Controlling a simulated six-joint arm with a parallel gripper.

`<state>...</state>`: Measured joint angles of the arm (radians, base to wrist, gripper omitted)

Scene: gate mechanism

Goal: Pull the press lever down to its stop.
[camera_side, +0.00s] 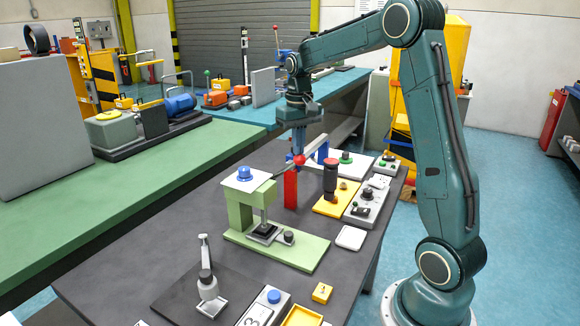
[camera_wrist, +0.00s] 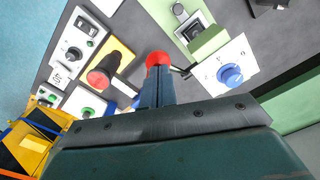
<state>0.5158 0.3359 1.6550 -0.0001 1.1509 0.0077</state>
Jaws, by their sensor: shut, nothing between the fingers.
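The green arbor press (camera_side: 240,212) stands on the dark table, with a white top plate and blue knob. Its thin dark lever sticks out to the right and ends in a red ball (camera_side: 299,160). In the wrist view the red ball (camera_wrist: 157,58) shows just beyond my fingertips, with the dark lever (camera_wrist: 181,71) running right to the press. My gripper (camera_side: 299,150) points down, shut and empty, with its tips at the ball. I cannot tell whether they touch it. The lever's far end at the press is partly hidden in the wrist view.
A red post (camera_side: 290,188) with a blue and white bar stands close behind the lever. A black handle with a red top (camera_side: 330,180) rises from a yellow plate on the right. Switch boxes (camera_side: 368,200) line the table's right edge.

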